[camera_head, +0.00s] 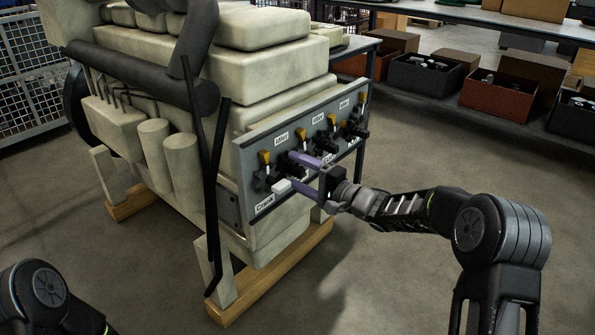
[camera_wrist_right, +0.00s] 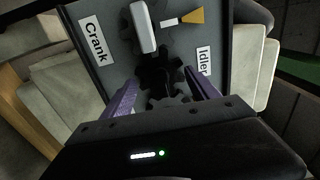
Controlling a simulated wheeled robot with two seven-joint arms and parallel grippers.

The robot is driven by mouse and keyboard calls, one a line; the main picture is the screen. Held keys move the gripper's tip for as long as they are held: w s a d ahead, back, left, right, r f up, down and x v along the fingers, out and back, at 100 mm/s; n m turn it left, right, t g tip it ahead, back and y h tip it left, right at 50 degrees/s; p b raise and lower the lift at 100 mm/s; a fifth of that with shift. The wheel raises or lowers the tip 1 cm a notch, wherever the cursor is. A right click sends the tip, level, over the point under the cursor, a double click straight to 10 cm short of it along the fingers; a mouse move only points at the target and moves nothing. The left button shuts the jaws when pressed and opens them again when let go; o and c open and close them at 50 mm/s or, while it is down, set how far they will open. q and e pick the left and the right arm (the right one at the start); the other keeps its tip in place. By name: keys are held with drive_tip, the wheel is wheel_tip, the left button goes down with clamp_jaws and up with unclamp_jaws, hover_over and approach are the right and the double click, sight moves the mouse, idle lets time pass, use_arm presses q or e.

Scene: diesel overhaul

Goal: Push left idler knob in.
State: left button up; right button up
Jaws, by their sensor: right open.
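A grey panel (camera_head: 247,155) on the side of the engine carries a row of dark geared knobs. In the right wrist view, a black knob with toothed gears (camera_wrist_right: 160,65) lies between the "Crank" label (camera_wrist_right: 93,40) and the "Idler" label (camera_wrist_right: 204,62). Which part of it is the left idler knob, and how far it sticks out, I cannot tell. My right gripper (camera_head: 291,173) is open, its purple fingers pointing at the panel on either side of this dark hardware. Contact is unclear. My left gripper is out of view.
A white crank handle (camera_head: 281,186) sits close to the right fingertips. Several orange tabs, one at the near end (camera_head: 265,157), line the panel. A dark upright bar (camera_head: 213,190) stands left of it. Shelves with bins (camera_head: 425,75) are behind. The floor to the right is clear.

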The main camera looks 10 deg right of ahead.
drive_tip(key=shift+d, duration=0.1)
idle(0.3)
drive_tip(key=p+v, duration=0.3)
drive_tip(key=v, duration=0.2)
drive_tip(key=shift+s+d+r, duration=0.15)
drive_tip(key=shift+s+d, duration=0.05)
drive_tip(key=shift+s, duration=0.1)
drive_tip(key=shift+s+d+p, duration=0.35)
drive_tip(key=shift+s, duration=0.15)
